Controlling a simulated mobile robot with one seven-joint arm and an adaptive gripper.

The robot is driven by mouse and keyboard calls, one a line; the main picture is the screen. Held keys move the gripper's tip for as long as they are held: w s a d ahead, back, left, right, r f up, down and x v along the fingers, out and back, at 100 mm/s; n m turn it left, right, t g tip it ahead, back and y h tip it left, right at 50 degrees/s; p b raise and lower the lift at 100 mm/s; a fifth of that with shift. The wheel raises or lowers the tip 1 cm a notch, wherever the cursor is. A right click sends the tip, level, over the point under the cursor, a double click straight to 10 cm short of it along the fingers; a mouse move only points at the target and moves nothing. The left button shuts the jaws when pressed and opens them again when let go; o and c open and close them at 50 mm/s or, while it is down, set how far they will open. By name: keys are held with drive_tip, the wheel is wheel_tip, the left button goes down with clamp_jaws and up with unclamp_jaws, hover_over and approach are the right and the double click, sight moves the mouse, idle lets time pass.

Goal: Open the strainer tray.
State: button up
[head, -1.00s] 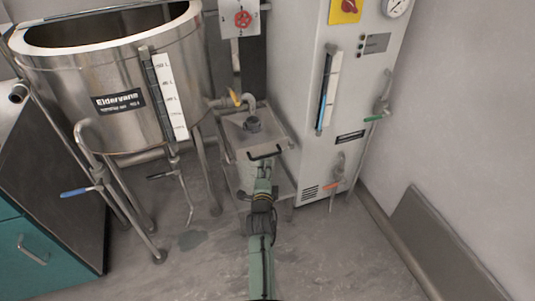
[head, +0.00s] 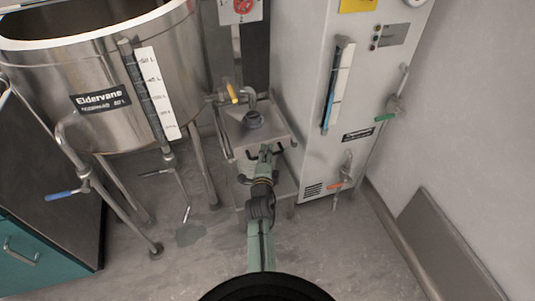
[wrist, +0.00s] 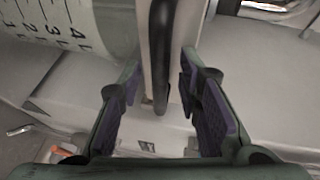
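The strainer tray (head: 270,137) is a grey metal box between the kettle and the white cabinet. Its front has a dark bar handle (head: 280,150), partly covered by my gripper. My gripper (head: 265,152) is at that handle, reaching in from the front. In the wrist view my gripper (wrist: 160,92) has its two purple-padded fingers apart. The dark handle (wrist: 161,50) stands between them, with a gap visible on each side. The tray looks shut.
A steel kettle (head: 165,40) on legs stands at left, with a blue-handled valve (head: 65,195). A white cabinet (head: 310,100) with an orange valve (head: 338,184) stands at right. A lower shelf (head: 285,187) lies under the tray. The floor (head: 330,255) in front is clear.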

clamp_jaws()
idle(0.8)
